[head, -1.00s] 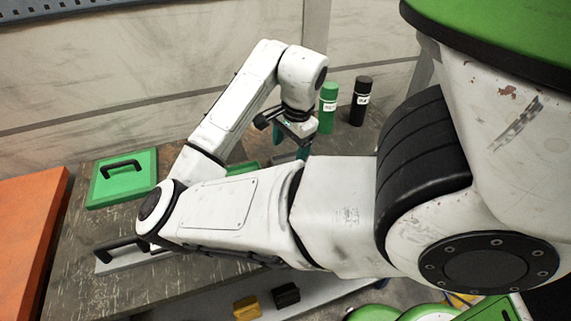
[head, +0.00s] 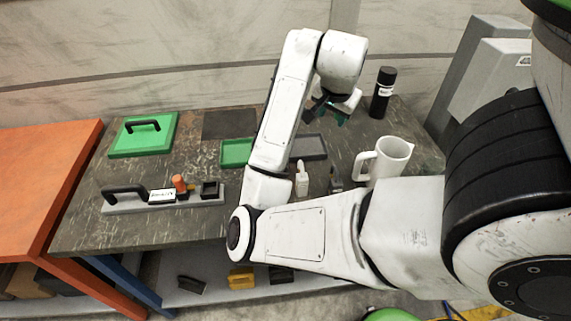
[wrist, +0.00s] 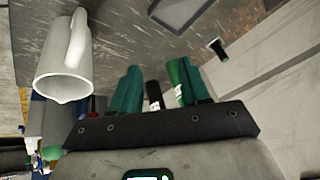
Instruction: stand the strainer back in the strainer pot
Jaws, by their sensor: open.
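I cannot make out a strainer for certain in either view. A white jug-like pot with a handle (head: 392,158) stands on the right of the bench; I cannot tell whether it is the strainer pot. It also shows large at the left of the wrist view (wrist: 64,72). My gripper (head: 330,112) is above the back of the bench, left of and beyond the white pot. In the wrist view its teal fingers (wrist: 160,90) are apart with nothing held between them.
The black bottle (head: 383,92) stands at the back right. Green tray (head: 236,152) and grey tray (head: 308,146) lie mid-bench, partly behind my arm. A small white bottle (head: 302,182) stands in front. A green lid (head: 143,134) and a handled grey board (head: 150,204) are left.

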